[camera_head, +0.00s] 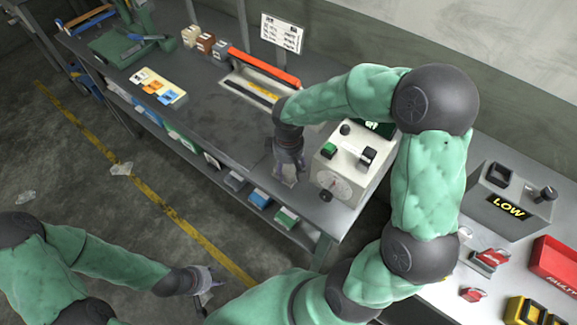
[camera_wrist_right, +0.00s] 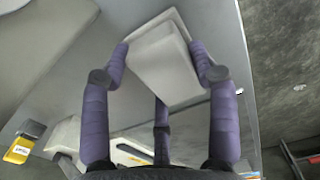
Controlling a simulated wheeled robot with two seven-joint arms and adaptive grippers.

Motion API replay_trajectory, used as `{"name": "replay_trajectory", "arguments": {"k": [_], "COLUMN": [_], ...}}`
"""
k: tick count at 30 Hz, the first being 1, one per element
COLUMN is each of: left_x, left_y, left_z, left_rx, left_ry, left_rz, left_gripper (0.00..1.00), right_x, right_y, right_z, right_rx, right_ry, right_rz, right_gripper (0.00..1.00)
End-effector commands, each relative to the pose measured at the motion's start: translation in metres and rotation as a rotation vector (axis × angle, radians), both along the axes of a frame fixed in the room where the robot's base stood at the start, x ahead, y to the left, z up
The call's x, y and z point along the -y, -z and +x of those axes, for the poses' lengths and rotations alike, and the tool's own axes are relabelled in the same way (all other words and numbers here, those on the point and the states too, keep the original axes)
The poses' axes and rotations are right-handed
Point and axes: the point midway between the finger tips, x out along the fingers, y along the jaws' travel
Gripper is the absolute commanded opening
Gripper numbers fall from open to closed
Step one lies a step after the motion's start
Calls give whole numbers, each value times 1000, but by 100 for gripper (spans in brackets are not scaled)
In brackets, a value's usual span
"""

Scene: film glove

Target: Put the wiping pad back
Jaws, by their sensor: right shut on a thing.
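My right gripper (camera_head: 289,162) points down over the front part of the grey workbench, just left of the white control box. In the right wrist view its purple-grey fingers are closed around a pale, block-shaped pad (camera_wrist_right: 167,66), which looks like the wiping pad. A flat pale edge shows behind the block; I cannot tell whether it belongs to the pad or to something under it. In the head view the hand mostly hides the pad. My left gripper (camera_head: 207,284) hangs low over the floor at the bottom, away from the bench; its finger opening is unclear.
The control box (camera_head: 347,167) with knobs stands close right of my right gripper. A board with coloured pieces (camera_head: 158,87) lies further left, with bare bench (camera_head: 215,125) between. A "LOW" box (camera_head: 508,200) stands on the right table.

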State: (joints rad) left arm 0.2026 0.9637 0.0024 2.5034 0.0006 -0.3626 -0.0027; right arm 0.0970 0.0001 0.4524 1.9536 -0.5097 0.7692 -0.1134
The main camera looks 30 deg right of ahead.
Motion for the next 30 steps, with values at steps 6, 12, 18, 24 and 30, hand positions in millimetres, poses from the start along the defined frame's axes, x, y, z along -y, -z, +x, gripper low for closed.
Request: {"name": "replay_trajectory", "arguments": {"k": [6,12,18,24,30], "left_x": [0,0,0,0,0], "left_y": [1,1,-4,-16,-28], "left_z": [0,0,0,0,0], "left_rx": [0,0,0,0,0], "left_ry": [0,0,0,0,0], "left_rz": [0,0,0,0,0], "left_gripper": [40,40,40,40,40], "right_x": [0,0,0,0,0], "right_y": [1,1,-9,-45,-85], "right_z": [0,0,1,1,1], "right_rx": [0,0,2,4,3], "right_ry": [0,0,0,0,-1], "right_rz": [0,0,0,-1,0], "right_gripper": [84,84,84,84,84]}}
